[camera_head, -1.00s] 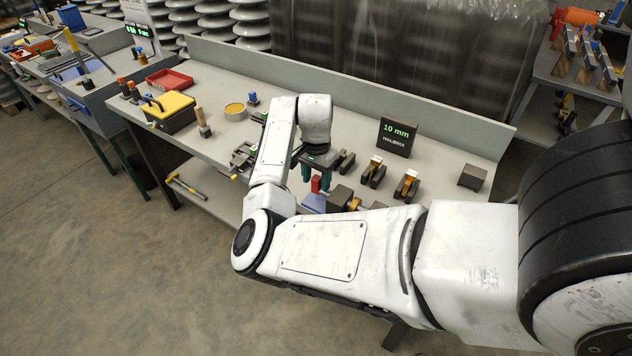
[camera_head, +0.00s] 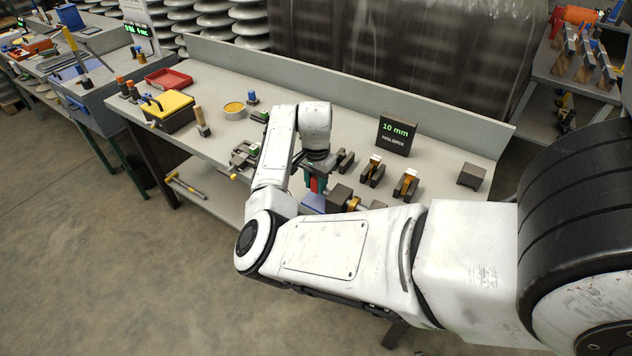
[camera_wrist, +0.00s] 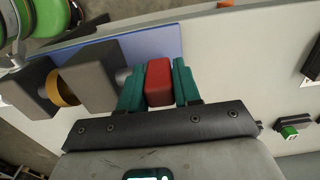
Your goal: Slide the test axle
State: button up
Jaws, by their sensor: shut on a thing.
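The test axle's red block (camera_wrist: 159,82) sits between the green fingers of my gripper (camera_wrist: 158,84) in the wrist view, and the fingers are shut on it. A grey rod end (camera_wrist: 122,76) shows beside the left finger, at a dark grey block (camera_wrist: 91,75). A brass ring (camera_wrist: 62,86) lies between that block and another dark block (camera_wrist: 27,82). In the head view my gripper (camera_head: 316,181) is low over the bench, with the red piece partly hidden between its fingers. The dark block (camera_head: 340,197) and brass ring (camera_head: 354,202) show to its right, partly behind my arm.
A blue pad (camera_head: 313,202) lies beside the gripper. Two dark stands with orange pieces (camera_head: 373,171) and a "10 mm" display (camera_head: 396,136) stand on the bench (camera_head: 440,150) to the right. A dark fixture (camera_head: 245,155) stands to the left.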

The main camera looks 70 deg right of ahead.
grip_shut()
jog(key=shift+w+d+r, duration=0.1)
jog(key=shift+w+d, duration=0.1)
jog(key=shift+w, duration=0.6)
jog(key=o, duration=0.9)
grip_release()
jog(key=shift+w, duration=0.1)
jog(key=shift+c, duration=0.2)
